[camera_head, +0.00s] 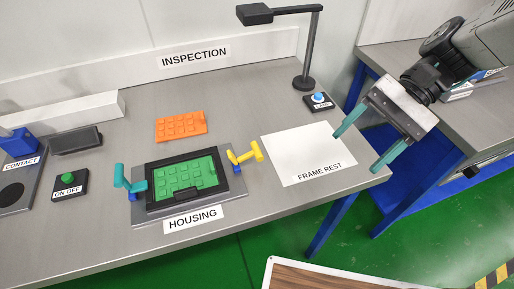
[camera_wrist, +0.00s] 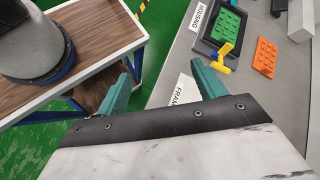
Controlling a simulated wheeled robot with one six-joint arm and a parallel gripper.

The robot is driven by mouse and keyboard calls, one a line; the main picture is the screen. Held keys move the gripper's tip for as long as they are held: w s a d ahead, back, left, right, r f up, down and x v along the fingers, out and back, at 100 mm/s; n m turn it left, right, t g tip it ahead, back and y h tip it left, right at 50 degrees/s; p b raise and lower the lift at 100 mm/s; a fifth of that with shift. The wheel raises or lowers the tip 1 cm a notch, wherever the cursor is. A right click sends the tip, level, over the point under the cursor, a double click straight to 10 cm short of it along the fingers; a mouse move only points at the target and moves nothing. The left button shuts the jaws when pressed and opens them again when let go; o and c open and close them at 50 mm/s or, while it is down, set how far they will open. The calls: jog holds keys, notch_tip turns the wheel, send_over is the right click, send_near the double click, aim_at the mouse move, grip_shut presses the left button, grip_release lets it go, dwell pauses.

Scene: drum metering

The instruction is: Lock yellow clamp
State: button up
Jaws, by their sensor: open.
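The yellow clamp (camera_head: 245,154) stands at the right side of the housing fixture (camera_head: 148,214). Its handle sticks up and out to the right, above a small blue part. It also shows in the wrist view (camera_wrist: 222,56). A teal clamp (camera_head: 131,180) stands at the fixture's left side, its handle upright. A black frame with a green studded block (camera_head: 185,178) lies in the fixture between the clamps. My gripper (camera_head: 358,146) is open and empty, with teal fingers, at the table's right edge, well right of the yellow clamp and apart from it.
The white frame rest (camera_head: 308,150) is bare, between my gripper and the housing. An orange studded block (camera_head: 181,126) lies behind the housing. A lamp (camera_head: 305,80) and its blue button (camera_head: 318,98) stand at the back right. An on/off button (camera_head: 69,181) is on the left.

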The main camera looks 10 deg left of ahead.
jog(key=w+a+f+m+g+y, duration=0.3)
jog(key=w+a+f+y, duration=0.15)
jog(key=a, duration=0.25)
jog(key=m+y, duration=0.4)
jog(key=m, duration=0.1)
send_near(257, 149)
jog(key=shift+x, duration=1.2)
jog(key=shift+t, duration=0.3)
jog(key=x, duration=0.7)
jog(key=shift+s+a+f, duration=0.1)
jog(key=shift+s+a, duration=0.15)
jog(key=shift+c, duration=0.3)
jog(key=c, duration=0.9)
